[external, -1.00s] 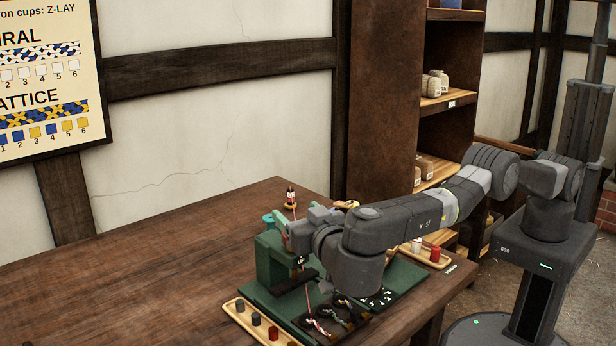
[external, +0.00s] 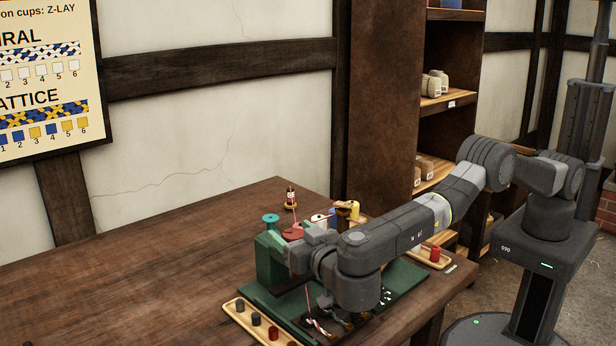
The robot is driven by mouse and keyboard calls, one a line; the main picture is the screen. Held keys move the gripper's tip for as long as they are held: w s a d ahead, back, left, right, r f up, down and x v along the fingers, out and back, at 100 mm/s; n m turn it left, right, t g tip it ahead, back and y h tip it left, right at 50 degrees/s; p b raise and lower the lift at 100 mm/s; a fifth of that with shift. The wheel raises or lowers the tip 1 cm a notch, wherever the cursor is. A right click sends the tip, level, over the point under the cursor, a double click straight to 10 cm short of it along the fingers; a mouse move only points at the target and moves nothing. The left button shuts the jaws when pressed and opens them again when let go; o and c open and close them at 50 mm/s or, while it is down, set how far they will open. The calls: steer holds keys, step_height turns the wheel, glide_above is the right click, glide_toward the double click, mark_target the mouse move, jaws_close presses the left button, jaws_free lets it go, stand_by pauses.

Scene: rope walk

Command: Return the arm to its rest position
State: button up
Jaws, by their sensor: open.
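My arm reaches from its base at the right over the wooden bench (external: 150,255), bent at the elbow. My gripper (external: 298,256) is at the arm's left end, low in front of the green stand (external: 268,258). Its jaws are open; the fingertips are hard to make out against the stand. I see nothing held in it. Whether it touches the stand cannot be told. My wrist hides part of the green base board (external: 405,288) and of the dark tray with braided strands (external: 322,328).
A teal spool (external: 270,219), a red spool (external: 292,232) and a yellow one stand behind my gripper. A thin red strand hangs below it. A wooden tray (external: 233,308) with dark and red cups lies at the front left; another tray (external: 424,258) is at right. The bench's left side is clear.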

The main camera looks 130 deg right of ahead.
steer(key=shift+s+d+r+n+t+p, duration=0.1)
steer(key=shift+n+t+p, duration=0.45)
steer(key=shift+n+t, duration=0.8)
steer(key=shift+n+t+p, duration=0.55)
steer(key=shift+n+t, duration=0.2)
steer(key=shift+t, duration=1.2)
steer(key=n+t+y, duration=0.1)
steer(key=t, duration=0.1)
steer(key=n+t+y+b, duration=0.1)
steer(key=n+t, duration=0.1)
steer(key=shift+t, duration=0.3)
steer(key=n+t+y+b, duration=0.2)
steer(key=t+b, duration=0.1)
steer(key=n+t+y+b, duration=0.1)
steer(key=n, duration=0.1)
steer(key=shift+f+t+y+b, duration=0.3)
steer(key=shift+f+t+b, duration=0.05)
steer(key=shift+t, duration=0.05)
steer(key=n+t+y+b, duration=0.2)
steer(key=y+b, duration=0.1)
steer(key=shift+r+n, duration=0.15)
steer(key=shift+n, duration=0.15)
steer(key=shift+t+b, duration=0.3)
steer(key=shift+b, duration=0.1)
steer(key=shift+r+n+t+y, duration=0.1)
steer(key=shift+n+t+y, duration=0.5)
steer(key=shift+n+y, duration=0.8)
